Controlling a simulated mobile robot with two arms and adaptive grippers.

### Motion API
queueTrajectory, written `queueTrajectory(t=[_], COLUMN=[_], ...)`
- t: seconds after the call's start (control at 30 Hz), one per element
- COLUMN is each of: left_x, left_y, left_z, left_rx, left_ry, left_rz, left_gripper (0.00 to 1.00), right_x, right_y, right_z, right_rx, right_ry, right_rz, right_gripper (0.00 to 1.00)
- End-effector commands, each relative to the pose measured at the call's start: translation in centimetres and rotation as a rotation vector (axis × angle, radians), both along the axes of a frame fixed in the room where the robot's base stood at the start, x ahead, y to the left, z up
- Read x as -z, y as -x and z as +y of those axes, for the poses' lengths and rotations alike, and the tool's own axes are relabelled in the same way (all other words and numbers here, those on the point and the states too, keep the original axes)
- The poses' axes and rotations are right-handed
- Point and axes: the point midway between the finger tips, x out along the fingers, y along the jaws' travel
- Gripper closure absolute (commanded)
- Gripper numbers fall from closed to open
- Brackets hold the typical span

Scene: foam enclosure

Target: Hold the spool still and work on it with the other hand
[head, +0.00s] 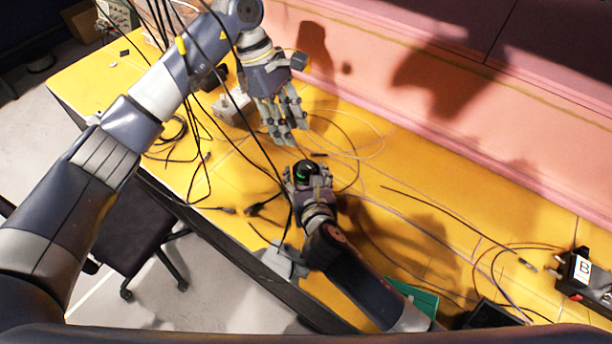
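A small dark round thing with a green mark (307,170), which looks like the spool, sits at the fingers of my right gripper (303,181). The fingers close around its near side and partly hide it, low over the yellow table. My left gripper (284,125) hangs above and slightly left of it. Its several fingers are extended and apart, with nothing visible between them. A gap shows between its fingertips and the dark thing.
The yellow table (430,220) carries loose cables, and several hang near my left arm. A white box (232,107) stands left of my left gripper. A black device (585,278) sits at the far right. A pink foam wall (420,95) closes the back. A chair (135,235) stands in front.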

Motion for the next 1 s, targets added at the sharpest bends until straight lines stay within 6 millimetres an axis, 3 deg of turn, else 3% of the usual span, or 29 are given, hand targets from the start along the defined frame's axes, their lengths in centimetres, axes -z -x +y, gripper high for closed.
queueTrajectory(t=[0.03, 0.13, 0.17, 0.23, 0.27, 0.47, 1.0], left_x=[0.0, 0.0, 0.0, 0.0, 0.0, -0.3, -1.7], left_y=[0.0, 0.0, 0.0, 0.0, 0.0, 0.1, 0.8], left_z=[0.0, 0.0, 0.0, 0.0, 0.0, -0.4, -2.3], left_rx=[0.000, 0.000, 0.000, -0.001, -0.004, -0.105, -0.815], left_ry=[0.000, 0.000, 0.000, 0.000, -0.002, -0.035, -0.229], left_rz=[0.000, 0.000, 0.000, 0.000, 0.001, 0.024, 0.148], left_gripper=[0.67, 0.67, 0.67, 0.53, 0.52, 0.52, 0.52], right_x=[0.0, 0.0, 0.0, 0.0, 0.0, 0.0, 0.1], right_y=[0.0, 0.0, 0.0, 0.0, 0.0, 0.0, 0.1], right_z=[0.0, 0.0, 0.0, 0.0, 0.0, 0.0, 0.0], right_rx=[0.000, 0.000, 0.000, 0.000, 0.000, 0.000, 0.001], right_ry=[0.000, 0.000, 0.000, 0.000, 0.000, 0.000, 0.002], right_rz=[0.000, 0.000, 0.000, 0.001, 0.001, 0.001, 0.002], right_gripper=[0.62, 0.82, 0.82, 0.82, 0.82, 0.82, 0.82])
